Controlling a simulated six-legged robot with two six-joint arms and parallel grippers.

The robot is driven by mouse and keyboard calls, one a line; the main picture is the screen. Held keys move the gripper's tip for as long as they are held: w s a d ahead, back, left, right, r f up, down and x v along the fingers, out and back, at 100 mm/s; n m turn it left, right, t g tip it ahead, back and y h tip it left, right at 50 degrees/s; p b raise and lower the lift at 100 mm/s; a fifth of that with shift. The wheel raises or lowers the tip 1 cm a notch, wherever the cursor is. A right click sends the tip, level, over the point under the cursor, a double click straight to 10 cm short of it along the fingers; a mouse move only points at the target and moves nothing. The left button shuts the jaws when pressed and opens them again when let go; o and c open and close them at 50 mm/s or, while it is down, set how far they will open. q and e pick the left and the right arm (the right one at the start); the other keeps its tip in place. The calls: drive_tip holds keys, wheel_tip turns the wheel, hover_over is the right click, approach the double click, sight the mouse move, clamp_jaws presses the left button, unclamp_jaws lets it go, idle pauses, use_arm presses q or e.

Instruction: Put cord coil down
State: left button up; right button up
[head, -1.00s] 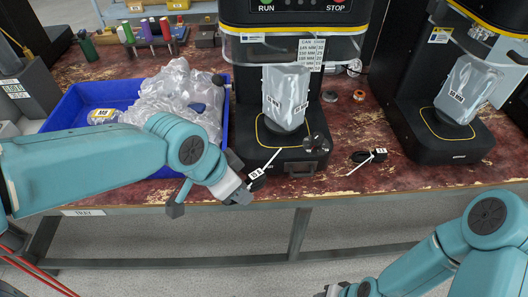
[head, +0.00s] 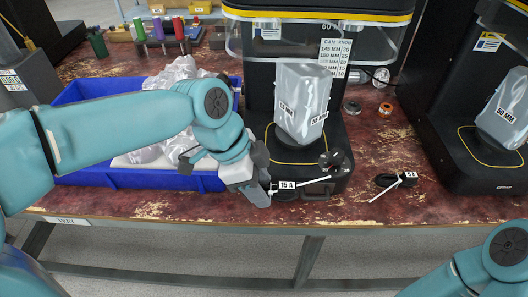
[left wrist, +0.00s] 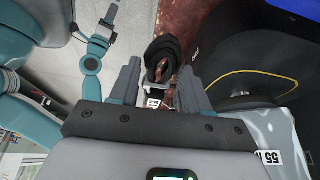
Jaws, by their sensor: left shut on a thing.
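My left gripper (head: 262,188) is at the front edge of the table, just left of the middle seamer's base. In the left wrist view it is shut on a black cord coil (left wrist: 163,58) between its fingers. I cannot tell whether the coil touches the table. My right gripper (left wrist: 108,18) shows small in the left wrist view; its jaws are unclear.
The middle seamer (head: 338,160) stands close right of my left gripper, with a bagged can on it. A blue tray (head: 200,181) of clear bags is at left.

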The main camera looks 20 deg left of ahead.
use_arm(q)
drive_tip(key=w, duration=0.2)
drive_tip(key=w+a, duration=0.1)
drive_tip(key=w, duration=0.2)
drive_tip(key=w+a, duration=0.1)
drive_tip(key=w, duration=0.2)
drive_tip(key=shift+w+a+f, duration=0.2)
drive_tip(key=shift+w+f, duration=0.05)
drive_tip(key=shift+f, duration=0.1)
drive_tip(key=shift+s, duration=0.2)
drive_tip(key=o, duration=1.2)
drive_tip(key=shift+w, duration=0.1)
